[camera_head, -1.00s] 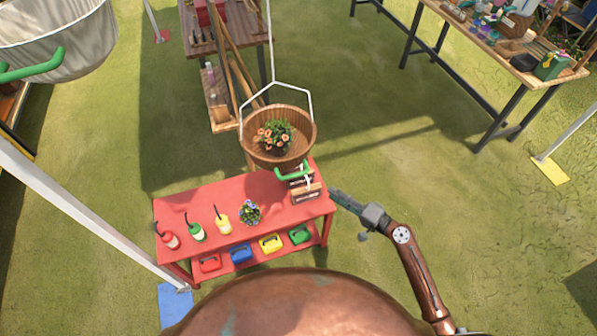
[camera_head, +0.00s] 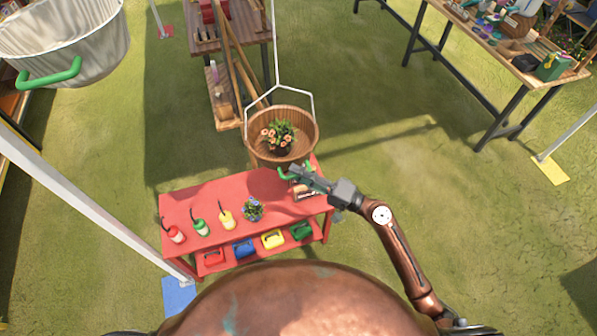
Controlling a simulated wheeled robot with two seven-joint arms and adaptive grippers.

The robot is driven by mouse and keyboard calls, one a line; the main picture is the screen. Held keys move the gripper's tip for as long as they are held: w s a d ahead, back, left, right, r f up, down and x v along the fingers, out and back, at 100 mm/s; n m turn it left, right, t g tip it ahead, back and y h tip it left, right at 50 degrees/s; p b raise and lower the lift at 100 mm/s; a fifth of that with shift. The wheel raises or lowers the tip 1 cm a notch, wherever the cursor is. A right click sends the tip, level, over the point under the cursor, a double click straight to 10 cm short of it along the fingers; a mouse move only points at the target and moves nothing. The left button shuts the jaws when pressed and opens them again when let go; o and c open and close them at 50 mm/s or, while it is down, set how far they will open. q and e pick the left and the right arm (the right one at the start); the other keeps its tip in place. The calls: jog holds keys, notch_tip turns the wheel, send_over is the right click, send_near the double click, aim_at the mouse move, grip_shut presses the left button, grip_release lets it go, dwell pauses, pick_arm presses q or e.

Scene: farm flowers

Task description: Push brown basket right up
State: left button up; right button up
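The brown basket (camera_head: 301,120) hangs from a white hanger behind the red table, with an orange-flowered plant (camera_head: 278,135) inside. A green handle (camera_head: 284,174) is on its near side. My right gripper (camera_head: 294,171) is at the right end of this handle, above the table's right end. Its fingers overlap the handle in the picture; whether they grip it is too small to tell. My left gripper is not in view.
The red table (camera_head: 235,190) holds several bottles and a blue-flowered plant (camera_head: 252,208), with colored containers on its lower shelf. A white bucket (camera_head: 70,40) hangs at the upper left. A white post (camera_head: 90,205) crosses the left side. Grass at right is open.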

grip_shut()
dwell(0.3)
dwell(0.5)
